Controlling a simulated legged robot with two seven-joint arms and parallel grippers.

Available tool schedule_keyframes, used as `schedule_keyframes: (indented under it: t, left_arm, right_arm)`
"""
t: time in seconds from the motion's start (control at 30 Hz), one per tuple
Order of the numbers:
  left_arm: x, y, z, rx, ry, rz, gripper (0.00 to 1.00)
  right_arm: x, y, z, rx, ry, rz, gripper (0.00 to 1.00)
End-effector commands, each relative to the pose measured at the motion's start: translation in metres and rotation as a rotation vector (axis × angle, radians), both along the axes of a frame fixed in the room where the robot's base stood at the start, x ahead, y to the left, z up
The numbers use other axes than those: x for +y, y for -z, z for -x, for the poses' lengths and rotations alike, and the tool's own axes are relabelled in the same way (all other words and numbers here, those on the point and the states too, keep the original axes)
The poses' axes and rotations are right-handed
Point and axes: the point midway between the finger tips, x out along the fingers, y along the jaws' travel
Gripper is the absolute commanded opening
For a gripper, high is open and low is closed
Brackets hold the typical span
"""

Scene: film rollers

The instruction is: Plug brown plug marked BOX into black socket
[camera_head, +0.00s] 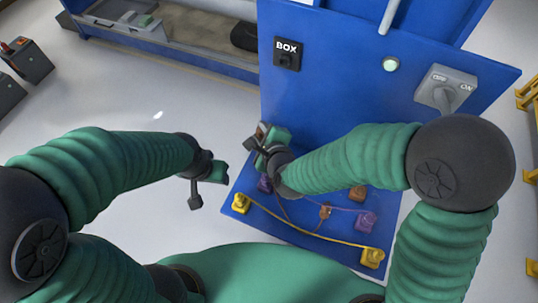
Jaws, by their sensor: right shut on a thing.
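The black socket (287,61) is on the upright blue panel, under the white word BOX. My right gripper (259,136) is in front of the panel's lower left edge, below the socket and apart from it. It is shut on a small brownish thing (263,129), which looks like the brown plug; it is mostly hidden by the gripper, and no marking on it can be read. My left gripper (207,186) hangs open and empty left of the panel base.
On the blue base lie yellow plugs (372,257) joined by a yellow cord, purple plugs (367,220), an orange-brown plug (325,211) and a brown block (358,192). A round light (391,64) and a grey rotary switch (445,90) are right of the socket.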

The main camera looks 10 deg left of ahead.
Motion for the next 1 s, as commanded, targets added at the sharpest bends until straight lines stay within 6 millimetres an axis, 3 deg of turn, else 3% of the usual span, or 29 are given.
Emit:
schedule_keyframes:
  t: [0.2, 0.3, 0.4, 0.63, 1.0]
  left_arm:
    - [0.000, 0.000, -0.001, 0.001, 0.000, 0.000, 0.51]
    - [0.000, 0.000, 0.000, 0.000, 0.000, 0.000, 0.51]
    - [0.000, 0.000, 0.000, 0.000, 0.000, 0.000, 0.51]
    - [-0.001, 0.000, -0.001, 0.001, 0.000, 0.000, 0.51]
    - [0.000, 0.000, 0.000, 0.000, 0.000, 0.000, 0.51]
  right_arm:
    - [0.008, -0.074, -0.010, -0.401, 0.201, -0.015, 0.00]
    - [0.002, -0.116, -0.004, -0.565, 0.298, 0.006, 0.00]
    - [-0.006, -0.144, 0.006, -0.658, 0.358, 0.030, 0.00]
    - [-0.013, -0.158, 0.006, -0.703, 0.393, 0.046, 0.00]
    - [-0.024, -0.158, -0.035, -0.703, 0.393, 0.044, 0.00]
